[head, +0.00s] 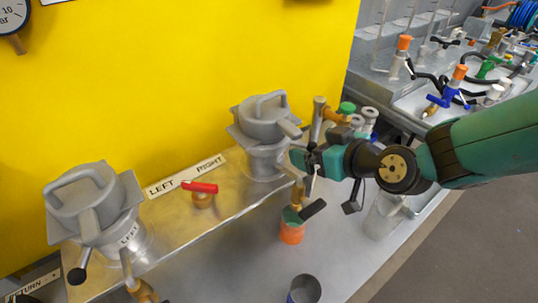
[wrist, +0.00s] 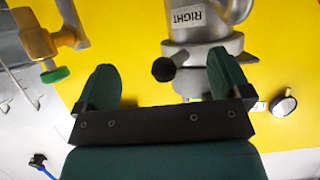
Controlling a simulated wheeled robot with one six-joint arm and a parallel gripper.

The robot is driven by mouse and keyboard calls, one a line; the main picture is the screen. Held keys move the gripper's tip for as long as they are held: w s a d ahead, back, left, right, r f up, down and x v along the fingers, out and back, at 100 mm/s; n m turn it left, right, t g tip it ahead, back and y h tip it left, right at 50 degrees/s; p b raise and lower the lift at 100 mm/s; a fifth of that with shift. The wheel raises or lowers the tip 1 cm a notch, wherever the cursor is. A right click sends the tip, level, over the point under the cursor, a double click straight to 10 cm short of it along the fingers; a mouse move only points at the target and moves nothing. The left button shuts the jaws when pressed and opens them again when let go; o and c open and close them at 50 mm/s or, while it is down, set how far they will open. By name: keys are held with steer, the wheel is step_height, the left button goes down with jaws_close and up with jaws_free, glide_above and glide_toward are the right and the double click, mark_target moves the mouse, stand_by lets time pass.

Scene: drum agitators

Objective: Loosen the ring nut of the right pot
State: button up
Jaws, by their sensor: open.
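The right pot (head: 263,128) is grey, with a looped handle on its lid, and stands at the back of the metal bench against the yellow wall. The wrist view shows its body upside down, with a RIGHT label (wrist: 187,17). A grey ring-shaped collar (wrist: 203,49), apparently the ring nut, sits at the pot's neck. A short grey lever with a black knob (wrist: 163,69) sticks out there. My gripper (head: 304,160) is beside the pot's right side. In the wrist view my gripper (wrist: 162,64) is open, with the knob appearing between its fingers; contact cannot be told.
The left pot (head: 92,203) stands at the front left. A red-handled valve (head: 200,188) sits between the pots. Brass pipework with a green knob (wrist: 55,75) is close by my gripper.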

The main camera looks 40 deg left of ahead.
steer(key=b+v, duration=0.1)
steer(key=v, duration=0.6)
steer(key=shift+b, duration=0.4)
